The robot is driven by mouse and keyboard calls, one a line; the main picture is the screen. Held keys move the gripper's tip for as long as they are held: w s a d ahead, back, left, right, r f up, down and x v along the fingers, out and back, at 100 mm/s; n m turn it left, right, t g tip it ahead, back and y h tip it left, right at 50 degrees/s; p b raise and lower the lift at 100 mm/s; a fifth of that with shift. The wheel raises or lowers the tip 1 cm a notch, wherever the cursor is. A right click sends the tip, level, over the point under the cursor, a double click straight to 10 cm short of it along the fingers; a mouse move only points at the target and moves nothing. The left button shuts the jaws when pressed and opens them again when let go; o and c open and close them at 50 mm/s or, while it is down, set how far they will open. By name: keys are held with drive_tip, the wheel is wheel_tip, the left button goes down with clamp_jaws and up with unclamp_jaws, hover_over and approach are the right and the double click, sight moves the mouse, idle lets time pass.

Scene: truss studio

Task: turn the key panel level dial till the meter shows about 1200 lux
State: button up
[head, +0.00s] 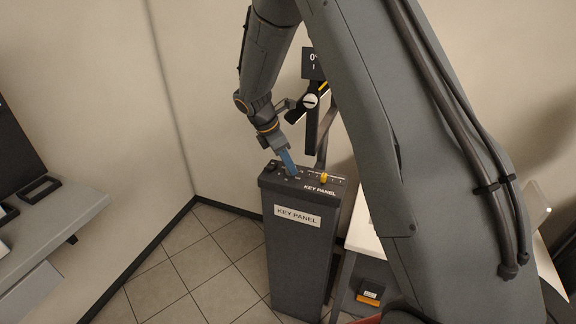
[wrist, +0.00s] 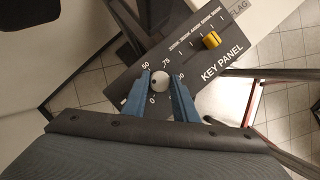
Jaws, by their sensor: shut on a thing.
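The key panel (head: 297,216) is a dark pedestal with a sloped control top, labelled KEY PANEL. My gripper (head: 288,168) reaches down to its top, and its blue fingers hide the dial there. In the wrist view my gripper (wrist: 160,78) is shut on the round pale grey level dial (wrist: 160,82), one finger on each side. Printed numbers such as 50 and 75 ring the dial; its exact setting is not readable. A yellow slider knob (wrist: 211,40) sits on a marked scale beside it, apart from the fingers. No lux reading is visible in either view.
A stand with a black 0° sign (head: 312,63) rises behind the panel. A grey shelf (head: 55,225) is at the left and a white-topped table (head: 362,236) at the right, partly hidden by my arm. The tiled floor (head: 215,255) left of the panel is clear.

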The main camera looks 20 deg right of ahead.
drive_tip(key=m+g+b, duration=0.1)
drive_tip(key=m, duration=0.1)
drive_tip(key=m+g+b, duration=0.1)
drive_tip(key=m, duration=0.2)
drive_tip(key=shift+w+m, duration=0.3)
drive_tip(key=shift+w, duration=0.1)
drive_tip(key=m+b, duration=0.1)
drive_tip(key=m, duration=0.1)
drive_tip(key=m+g+y, duration=0.1)
drive_tip(key=m, duration=0.2)
drive_tip(key=shift+w+r+g+y+b, duration=0.1)
drive_tip(key=shift+g+y+b, duration=0.2)
drive_tip(key=shift+b, duration=0.1)
drive_tip(key=shift+m, duration=0.3)
drive_tip(key=o, duration=1)
drive_tip(key=shift+d, duration=0.1)
drive_tip(key=shift+b+v, duration=1.3)
drive_tip(key=shift+v, duration=2.6)
